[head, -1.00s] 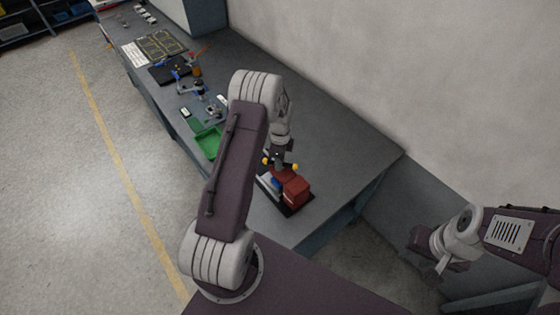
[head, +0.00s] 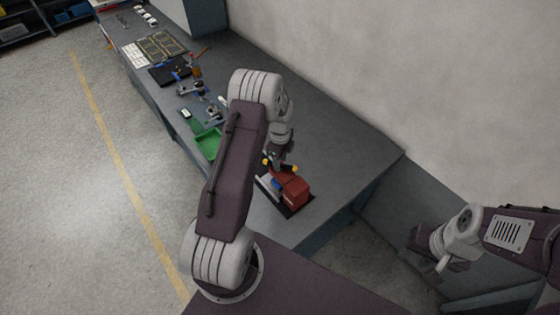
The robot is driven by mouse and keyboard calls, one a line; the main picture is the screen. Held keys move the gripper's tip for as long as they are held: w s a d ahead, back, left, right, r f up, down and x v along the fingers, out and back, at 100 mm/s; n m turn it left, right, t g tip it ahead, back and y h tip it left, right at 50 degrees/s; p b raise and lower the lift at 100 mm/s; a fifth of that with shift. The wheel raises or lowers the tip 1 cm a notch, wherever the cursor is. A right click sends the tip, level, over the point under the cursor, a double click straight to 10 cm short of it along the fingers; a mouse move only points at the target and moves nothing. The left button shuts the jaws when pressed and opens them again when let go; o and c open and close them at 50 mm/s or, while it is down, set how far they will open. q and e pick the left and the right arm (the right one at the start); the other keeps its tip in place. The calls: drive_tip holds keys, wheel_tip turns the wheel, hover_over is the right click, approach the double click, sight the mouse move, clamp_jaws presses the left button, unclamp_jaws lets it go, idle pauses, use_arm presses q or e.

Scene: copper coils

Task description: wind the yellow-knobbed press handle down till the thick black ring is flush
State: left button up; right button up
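The press (head: 294,189) is a red block on a dark base near the right end of the grey bench. Yellow knobs (head: 266,162) show at its top, beside my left gripper (head: 279,167). The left gripper reaches down over the press at the knobs; its fingers are too small and partly hidden to tell whether they are open or shut. The thick black ring cannot be made out. My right gripper (head: 442,265) hangs at the right, away from the bench, and its fingers are too small to read.
A green tray (head: 209,143) lies on the bench left of my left arm. Several small tools and parts, a black mat (head: 168,73) and an orange-brown cup (head: 197,71) stand farther back. The bench right of the press is clear up to the wall.

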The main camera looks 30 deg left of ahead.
use_arm(q)
wheel_tip(320, 180, up, 6)
drive_tip(key=p, duration=0.3)
drive_tip(key=shift+f+p, duration=0.1)
drive_tip(key=shift+p, duration=0.25)
drive_tip(key=shift+f, duration=0.1)
drive_tip(key=shift+f+n+p, duration=0.9)
drive_tip(key=shift+n+p, duration=0.05)
drive_tip(key=shift+n, duration=0.25)
drive_tip(key=shift+f+b, duration=0.7)
drive_tip(key=shift+f, duration=0.05)
drive_tip(key=shift+f, duration=0.15)
drive_tip(key=shift+f, duration=0.1)
drive_tip(key=shift+b, duration=0.3)
